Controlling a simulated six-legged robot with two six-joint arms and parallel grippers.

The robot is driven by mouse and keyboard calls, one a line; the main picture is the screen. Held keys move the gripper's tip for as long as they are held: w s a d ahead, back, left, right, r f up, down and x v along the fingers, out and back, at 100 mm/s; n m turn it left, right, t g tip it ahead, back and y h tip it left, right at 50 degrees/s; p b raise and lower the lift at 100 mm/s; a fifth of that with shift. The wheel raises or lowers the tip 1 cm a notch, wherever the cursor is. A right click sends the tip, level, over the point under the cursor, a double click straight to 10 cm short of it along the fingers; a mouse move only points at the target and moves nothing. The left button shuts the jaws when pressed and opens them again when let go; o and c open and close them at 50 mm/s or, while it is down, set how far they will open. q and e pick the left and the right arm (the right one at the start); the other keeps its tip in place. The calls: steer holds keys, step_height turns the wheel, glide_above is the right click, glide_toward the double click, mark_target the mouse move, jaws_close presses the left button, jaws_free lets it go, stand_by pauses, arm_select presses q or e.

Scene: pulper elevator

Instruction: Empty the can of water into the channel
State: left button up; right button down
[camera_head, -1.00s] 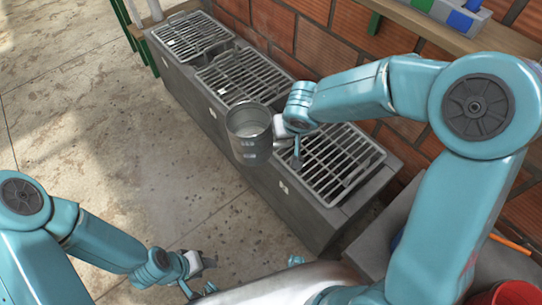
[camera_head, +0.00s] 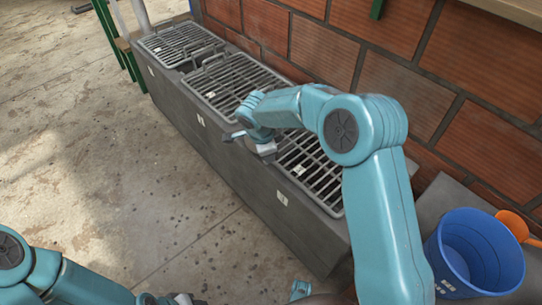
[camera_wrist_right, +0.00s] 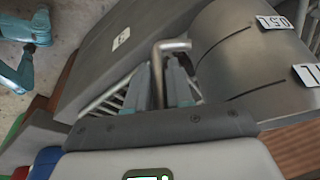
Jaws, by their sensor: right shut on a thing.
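The grey metal can (camera_wrist_right: 250,45) fills the upper right of the right wrist view, its side carrying volume labels. Its bent handle (camera_wrist_right: 158,62) passes between the fingers of my right gripper (camera_wrist_right: 168,85), which is shut on it. In the head view my right gripper (camera_head: 238,134) is over the channel, and my wrist and forearm mostly hide the can. The grey channel (camera_head: 240,172) runs diagonally along the brick wall, topped by metal grates (camera_head: 232,80). The water is not visible. My left gripper (camera_head: 182,298) is cut off at the bottom edge, away from the channel.
A blue bucket (camera_head: 436,262) with an orange item (camera_head: 514,224) beside it stands at the right. The brick wall (camera_head: 400,82) closes off the channel's far side. Green posts (camera_head: 106,35) stand at the far left end. The concrete floor (camera_head: 85,150) to the left is clear.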

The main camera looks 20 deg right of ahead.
steer(key=shift+w+a+r+t+y, duration=0.15)
steer(key=shift+a+r+t+y, duration=0.05)
steer(key=shift+r+t+y, duration=0.35)
steer(key=shift+w+a+r+t+y+p, duration=0.1)
steer(key=shift+w+a+t+y+p, duration=0.1)
steer(key=shift+t+y+p, duration=0.25)
step_height(320, 180, down, 4)
steer(key=m+t+y, duration=0.1)
steer(key=t+y, duration=0.2)
steer(key=y, duration=0.1)
steer(key=m+t+y, duration=0.1)
steer(key=t+y, duration=0.3)
steer(key=m+t+y, duration=0.1)
steer(key=t+y, duration=0.2)
steer(key=shift+s+r+t+y, duration=0.1)
steer(key=shift+r+t+y, duration=0.2)
steer(key=shift+y, duration=0.1)
steer(key=shift+s+d+r+t+y+b, duration=0.1)
steer(key=shift+d+r+t+y+b, duration=0.1)
steer(key=shift+t+y+b, duration=0.3)
steer(key=shift+s+d+r+t+b, duration=0.1)
steer(key=shift+r+t+b, duration=0.2)
steer(key=shift+b, duration=0.2)
steer(key=shift+r, duration=0.1)
stand_by(1.1)
